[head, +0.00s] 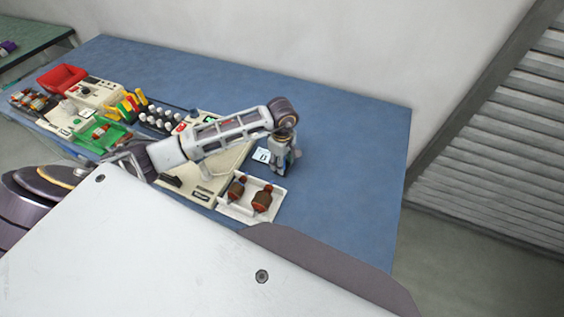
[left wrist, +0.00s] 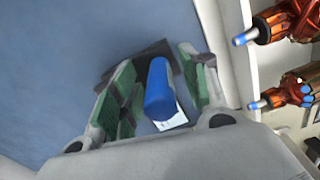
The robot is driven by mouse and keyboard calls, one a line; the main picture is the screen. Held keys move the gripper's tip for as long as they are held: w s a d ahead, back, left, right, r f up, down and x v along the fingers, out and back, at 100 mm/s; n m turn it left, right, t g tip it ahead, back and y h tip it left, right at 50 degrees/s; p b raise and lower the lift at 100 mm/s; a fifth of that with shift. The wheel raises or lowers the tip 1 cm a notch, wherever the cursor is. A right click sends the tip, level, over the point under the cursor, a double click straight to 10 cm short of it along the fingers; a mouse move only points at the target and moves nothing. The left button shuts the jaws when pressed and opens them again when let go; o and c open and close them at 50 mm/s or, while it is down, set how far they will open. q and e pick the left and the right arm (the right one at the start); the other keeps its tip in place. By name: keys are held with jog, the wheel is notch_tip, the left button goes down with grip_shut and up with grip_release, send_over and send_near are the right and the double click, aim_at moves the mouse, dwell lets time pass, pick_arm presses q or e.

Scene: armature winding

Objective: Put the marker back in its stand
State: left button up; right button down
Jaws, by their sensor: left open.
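The blue marker (left wrist: 160,90) shows in the left wrist view, seen nearly end-on. It lies between the two green-padded fingers of my left gripper (left wrist: 157,62), which are apart, with gaps on both sides of it. A dark block (left wrist: 150,53), which looks like the stand, is at the marker's far end; I cannot tell how deep the marker sits in it. In the head view my left gripper (head: 281,166) points down at the table, right of the white card, and hides most of the marker and stand. My right gripper is not in view.
A white tray (head: 232,208) with two copper-wound armatures (head: 262,198) is close in front of my left gripper. A white card (head: 261,155) lies beside it. Bins, bottles and devices crowd the left of the blue table (head: 345,130). Its right side is clear.

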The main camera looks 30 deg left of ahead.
pick_arm(q)
notch_tip(320, 180, up, 11)
jog(key=shift+r, duration=0.15)
dwell(0.4)
dwell(0.6)
